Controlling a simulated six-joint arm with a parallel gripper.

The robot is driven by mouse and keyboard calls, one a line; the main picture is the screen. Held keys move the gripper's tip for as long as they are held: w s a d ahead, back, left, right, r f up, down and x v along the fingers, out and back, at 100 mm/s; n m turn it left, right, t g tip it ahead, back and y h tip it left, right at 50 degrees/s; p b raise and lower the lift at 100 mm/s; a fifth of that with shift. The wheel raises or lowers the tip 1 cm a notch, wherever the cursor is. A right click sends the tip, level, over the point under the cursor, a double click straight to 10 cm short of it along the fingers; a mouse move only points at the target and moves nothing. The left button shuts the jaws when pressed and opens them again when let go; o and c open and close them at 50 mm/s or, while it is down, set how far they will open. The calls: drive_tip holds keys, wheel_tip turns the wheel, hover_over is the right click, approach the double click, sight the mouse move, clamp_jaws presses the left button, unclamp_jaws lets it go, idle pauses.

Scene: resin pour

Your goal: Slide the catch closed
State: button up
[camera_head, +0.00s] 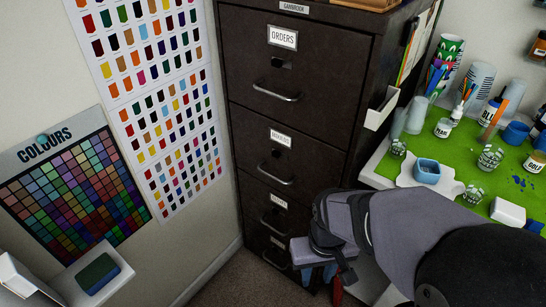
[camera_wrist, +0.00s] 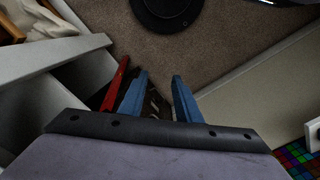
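A dark filing cabinet (camera_head: 305,25) stands in the middle of the head view, with labelled drawers and bar handles. Its top drawer is labelled ORDERS (camera_head: 283,37), and a small dark fitting (camera_head: 280,63) sits between label and handle; I cannot tell if this is the catch. My gripper (camera_head: 315,273) is low in front of the bottom drawers, pointing down. In the wrist view its blue fingers (camera_wrist: 159,90) are apart, with a dark, unclear shape between them and no object clearly held.
A red object (camera_wrist: 114,84) is close beside the fingers. A workbench with a green mat (camera_head: 450,155), cups and bottles is on the right.

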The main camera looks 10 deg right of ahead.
drive_tip(key=shift+o, duration=0.4)
drive_tip(key=shift+a+f, duration=0.25)
drive_tip(key=shift+a, duration=0.15)
drive_tip(key=s+a+f+n+g+h+b, duration=0.1)
drive_tip(key=s+a+f+n+g+b, duration=0.15)
drive_tip(key=f, duration=0.25)
drive_tip(key=s+a+f+n+g+h+b, duration=0.1)
drive_tip(key=s+a+f+n, duration=0.15)
drive_tip(key=a+f, duration=0.2)
drive_tip(key=w+f+n+t+h+b, duration=0.1)
drive_tip(key=w+f+n+t+h, duration=0.1)
drive_tip(key=w+f+n+h, duration=0.25)
drive_tip(key=w+f+n+t+h+b, duration=0.1)
drive_tip(key=w+f+n+t, duration=0.1)
drive_tip(key=w+f+n, duration=0.35)
drive_tip(key=w+a+r+n+t+h, duration=0.1)
drive_tip(key=w+r+n+t, duration=0.25)
drive_tip(key=w, duration=0.55)
drive_tip(key=w+a+r+n+t+h, duration=0.1)
drive_tip(key=w+r+n+t+h, duration=0.15)
drive_tip(key=w+r, duration=0.45)
drive_tip(key=w+a+r+n+t+h, duration=0.1)
drive_tip(key=w+r+n+t, duration=0.4)
drive_tip(key=w+r, duration=0.5)
wheel_tip(320, 180, up, 3)
drive_tip(key=shift+a+r+n+t+h, duration=0.1)
drive_tip(key=shift+a+n+t+h, duration=0.25)
drive_tip(key=shift+t, duration=0.3)
